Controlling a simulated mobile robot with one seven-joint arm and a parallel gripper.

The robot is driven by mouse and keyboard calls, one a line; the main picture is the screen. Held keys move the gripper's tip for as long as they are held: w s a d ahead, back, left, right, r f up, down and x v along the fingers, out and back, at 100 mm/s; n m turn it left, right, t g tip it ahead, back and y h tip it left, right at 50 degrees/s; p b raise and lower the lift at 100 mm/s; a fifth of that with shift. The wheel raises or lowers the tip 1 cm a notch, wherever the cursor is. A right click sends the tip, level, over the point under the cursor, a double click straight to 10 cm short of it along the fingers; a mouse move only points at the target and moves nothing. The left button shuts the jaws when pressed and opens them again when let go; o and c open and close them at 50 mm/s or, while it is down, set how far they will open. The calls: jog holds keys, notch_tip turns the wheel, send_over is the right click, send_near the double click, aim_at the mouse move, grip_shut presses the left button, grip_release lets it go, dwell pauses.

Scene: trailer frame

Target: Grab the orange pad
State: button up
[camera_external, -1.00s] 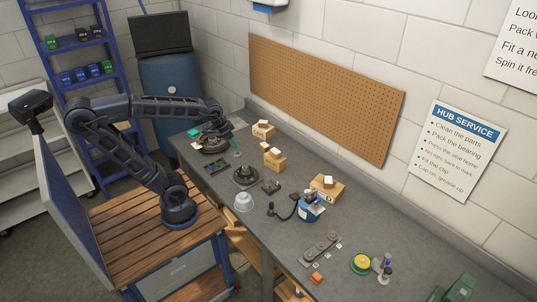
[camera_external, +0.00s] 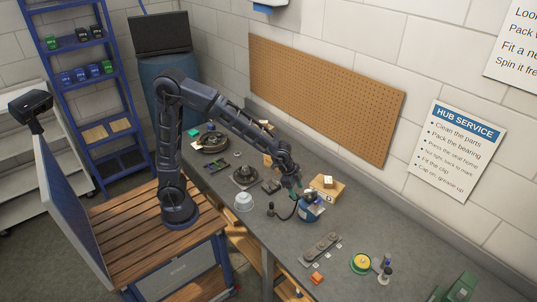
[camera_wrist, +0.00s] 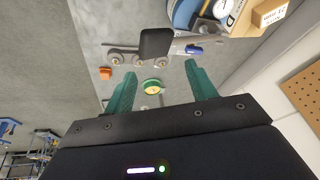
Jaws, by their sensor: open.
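The orange pad (camera_external: 317,278) lies flat on the grey bench near its front edge, below the grey strip with round parts (camera_external: 320,249). In the wrist view the orange pad (camera_wrist: 105,73) is small and far off, left of my fingers. My gripper (camera_external: 294,190) hangs over the bench beside the blue round device (camera_external: 311,212), well behind the pad. In the wrist view my gripper (camera_wrist: 160,70) has its two teal fingers spread wide, with nothing held between them.
A black lever (camera_external: 285,211) and a cardboard box (camera_external: 328,190) are close to my gripper. A green-and-yellow round tin (camera_external: 362,263) and small bottles (camera_external: 384,270) stand right of the pad. A white cup (camera_external: 244,201) is to the left.

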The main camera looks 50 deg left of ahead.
jog(key=s+d+f+m+g, duration=0.1)
jog(key=s+d+f, duration=0.15)
jog(key=d, duration=0.35)
jog(key=s+d+f+m, duration=0.1)
jog(key=d+f, duration=0.3)
jog(key=d, duration=0.1)
jog(key=m+g+h, duration=0.1)
jog(key=m+g, duration=0.1)
jog(key=m, duration=0.1)
send_near(317, 276)
jog(key=shift+x, duration=4.45)
jog(key=shift+w, duration=0.1)
jog(key=c, duration=0.8)
